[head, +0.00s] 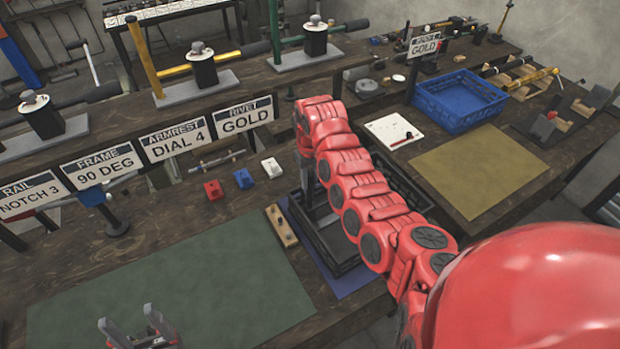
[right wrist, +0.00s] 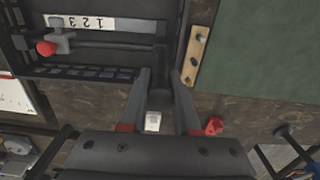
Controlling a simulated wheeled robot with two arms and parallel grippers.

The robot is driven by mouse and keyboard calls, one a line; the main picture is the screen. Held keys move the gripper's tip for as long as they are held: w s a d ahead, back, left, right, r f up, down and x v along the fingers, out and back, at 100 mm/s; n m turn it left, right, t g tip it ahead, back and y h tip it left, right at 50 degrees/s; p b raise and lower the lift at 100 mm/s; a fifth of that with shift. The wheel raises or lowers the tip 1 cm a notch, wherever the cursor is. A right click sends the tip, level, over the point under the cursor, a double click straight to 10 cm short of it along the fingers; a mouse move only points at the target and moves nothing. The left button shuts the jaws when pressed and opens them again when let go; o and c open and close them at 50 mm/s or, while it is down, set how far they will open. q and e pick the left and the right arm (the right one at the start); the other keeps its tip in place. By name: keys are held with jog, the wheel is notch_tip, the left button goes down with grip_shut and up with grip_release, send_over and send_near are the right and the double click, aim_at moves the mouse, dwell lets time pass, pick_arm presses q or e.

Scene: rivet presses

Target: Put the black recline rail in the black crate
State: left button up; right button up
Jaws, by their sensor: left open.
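The black crate (head: 345,262) stands on a blue mat at the front edge of the bench; my right arm covers part of it. In the right wrist view, the black recline rail (right wrist: 110,48), with a white "1 2 3" plate and a red knob, lies across the crate (right wrist: 90,73). I cannot tell whether it rests inside or is above it. My right gripper (right wrist: 160,75) points down at the crate's side, with a dark part between its fingers; I cannot tell whether they grip it. My left gripper (head: 138,325) is open and empty over the green mat.
The green mat (head: 180,275) is clear. A blue crate (head: 460,100) stands on the right bench.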

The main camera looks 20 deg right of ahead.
jog(key=o, duration=0.4)
jog(key=shift+o, duration=0.2)
jog(key=shift+r, duration=0.25)
jog(key=shift+w+r+b, duration=0.1)
jog(key=shift+r+b, duration=0.5)
jog(key=shift+r, duration=0.2)
notch_tip(320, 180, up, 8)
jog(key=shift+r+b, duration=0.1)
jog(key=shift+b, duration=0.55)
jog(key=shift+r, duration=1.05)
jog(key=shift+s+f, duration=0.15)
jog(key=shift+s, duration=0.05)
